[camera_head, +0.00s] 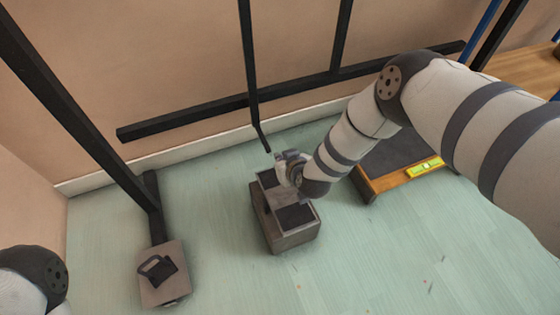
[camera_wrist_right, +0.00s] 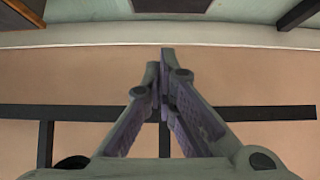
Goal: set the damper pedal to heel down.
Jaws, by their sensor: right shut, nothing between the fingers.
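A grey box-shaped unit (camera_head: 293,238) with two dark pads stands on the floor in the middle of the head view. It looks like the damper pedal. One pad is at its near end and the other at its far end, partly hidden by my right gripper. I cannot tell which way it is tipped. My right gripper (camera_head: 281,160) is at the far end of the unit, and whether it touches is unclear. In the right wrist view the fingers (camera_wrist_right: 163,58) are shut, tips together, with nothing between them. My left gripper is out of view.
A black rod (camera_head: 250,70) with a bent lower end hangs close to my right gripper. A dark-topped wooden platform (camera_head: 385,183) with a yellow level (camera_head: 424,166) lies at right. A grey plate (camera_head: 165,291) with a black handle sits at lower left. A black bar (camera_head: 185,120) runs along the wall.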

